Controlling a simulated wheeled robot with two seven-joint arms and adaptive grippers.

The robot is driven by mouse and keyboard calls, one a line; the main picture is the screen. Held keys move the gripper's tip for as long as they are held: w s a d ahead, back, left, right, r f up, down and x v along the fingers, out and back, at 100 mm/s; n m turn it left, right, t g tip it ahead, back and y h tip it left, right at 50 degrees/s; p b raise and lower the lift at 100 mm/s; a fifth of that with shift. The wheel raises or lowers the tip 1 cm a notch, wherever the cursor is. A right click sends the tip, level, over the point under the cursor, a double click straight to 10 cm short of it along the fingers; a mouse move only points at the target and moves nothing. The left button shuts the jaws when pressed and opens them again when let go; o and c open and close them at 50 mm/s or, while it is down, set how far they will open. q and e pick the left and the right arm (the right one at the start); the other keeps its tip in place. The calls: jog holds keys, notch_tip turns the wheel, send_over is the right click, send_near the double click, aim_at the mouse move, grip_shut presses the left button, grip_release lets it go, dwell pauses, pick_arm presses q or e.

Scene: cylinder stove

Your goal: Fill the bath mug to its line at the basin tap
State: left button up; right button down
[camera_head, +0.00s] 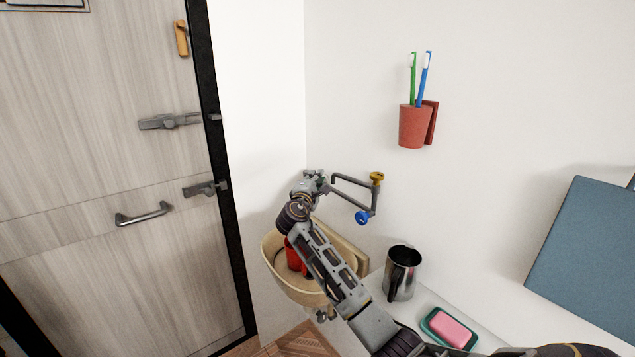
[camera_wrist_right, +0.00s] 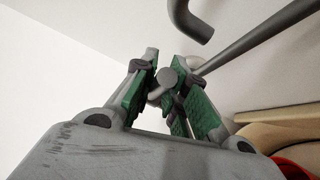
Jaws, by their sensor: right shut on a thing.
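A red vessel (camera_head: 291,256), which looks like the bath mug, is in the cream basin (camera_head: 271,258), partly hidden behind my right arm. Its red rim (camera_wrist_right: 292,170) shows at the lower right of the right wrist view. Its water level and line cannot be seen. The grey tap (camera_head: 352,184) is on the wall above, with a yellow knob (camera_head: 377,178) and a blue knob (camera_head: 362,218). My right gripper (camera_head: 316,178) is shut on the rounded end of a grey tap bar (camera_wrist_right: 240,48), between its green pads. The tap spout (camera_wrist_right: 190,22) hangs nearby. I see no water stream. My left gripper is out of view.
A metal mug (camera_head: 402,272) and a soap dish (camera_head: 438,330) with pink soap stand on the white ledge right of the basin. A red toothbrush cup (camera_head: 413,127) hangs on the wall. A door (camera_head: 110,200) is at left.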

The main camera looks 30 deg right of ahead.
jog(key=shift+a+f+g+h, duration=0.2)
jog(key=shift+g+h, duration=0.1)
jog(key=shift+g, duration=0.1)
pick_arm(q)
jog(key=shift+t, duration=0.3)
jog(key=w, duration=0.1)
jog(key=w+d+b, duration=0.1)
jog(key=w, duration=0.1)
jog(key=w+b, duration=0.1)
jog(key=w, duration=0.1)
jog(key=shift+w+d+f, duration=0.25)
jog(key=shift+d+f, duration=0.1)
pick_arm(e)
jog(key=m+g, duration=0.1)
jog(key=a+m+g+h, duration=0.1)
jog(key=m+g+h, duration=0.1)
jog(key=shift+w+a+g, duration=0.15)
jog(key=shift+a+g, duration=0.1)
jog(key=shift+g, duration=0.15)
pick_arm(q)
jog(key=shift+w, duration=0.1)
pick_arm(e)
jog(key=c, duration=1.4)
grip_release()
jog(key=shift+r, duration=0.1)
jog(key=shift+c, duration=0.2)
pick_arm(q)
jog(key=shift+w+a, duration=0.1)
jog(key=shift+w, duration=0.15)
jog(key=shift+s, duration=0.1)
